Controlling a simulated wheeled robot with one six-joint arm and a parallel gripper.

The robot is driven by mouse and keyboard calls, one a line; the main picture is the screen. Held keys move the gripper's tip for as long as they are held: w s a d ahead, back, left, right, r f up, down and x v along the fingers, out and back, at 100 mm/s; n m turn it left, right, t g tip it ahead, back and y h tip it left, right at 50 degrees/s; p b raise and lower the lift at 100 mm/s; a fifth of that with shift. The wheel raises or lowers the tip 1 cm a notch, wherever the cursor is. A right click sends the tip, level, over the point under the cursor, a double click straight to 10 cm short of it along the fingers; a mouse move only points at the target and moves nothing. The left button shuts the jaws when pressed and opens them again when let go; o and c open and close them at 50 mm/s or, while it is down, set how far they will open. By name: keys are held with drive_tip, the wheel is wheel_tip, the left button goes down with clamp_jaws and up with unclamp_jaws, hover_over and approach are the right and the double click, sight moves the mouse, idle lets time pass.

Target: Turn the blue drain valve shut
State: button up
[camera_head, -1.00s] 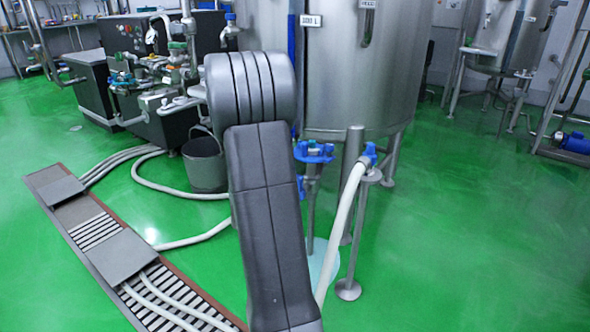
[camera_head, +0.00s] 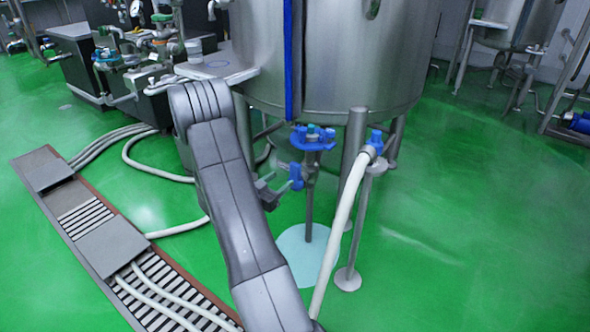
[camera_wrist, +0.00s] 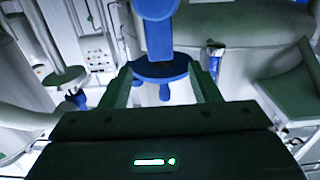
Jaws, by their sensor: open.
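The blue drain valve (camera_head: 313,138) is below the steel tank, on an upright pipe. A lower blue part (camera_head: 296,176) shows on its left side. My gripper (camera_head: 272,190) is just left of this lower part, partly hidden behind my arm. In the wrist view, a blue disc-like part with short lobes (camera_wrist: 160,72) fills the space between the tips of my open gripper (camera_wrist: 163,80), with a blue stem above it. The fingers lie to either side of it. I cannot tell whether they touch it. Nothing is gripped.
The steel tank (camera_head: 345,60) stands behind the valve. A white hose (camera_head: 340,230) runs from a blue fitting on a stand (camera_head: 348,278) to the right. A pale puddle (camera_head: 300,255) lies on the green floor below. A floor drain (camera_head: 100,240) is at the left.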

sight(293, 169)
drive_tip(key=b+x, duration=0.2)
drive_tip(key=x, duration=0.7)
drive_tip(key=shift+w+d, duration=0.1)
drive_tip(key=shift+w, duration=0.05)
clamp_jaws()
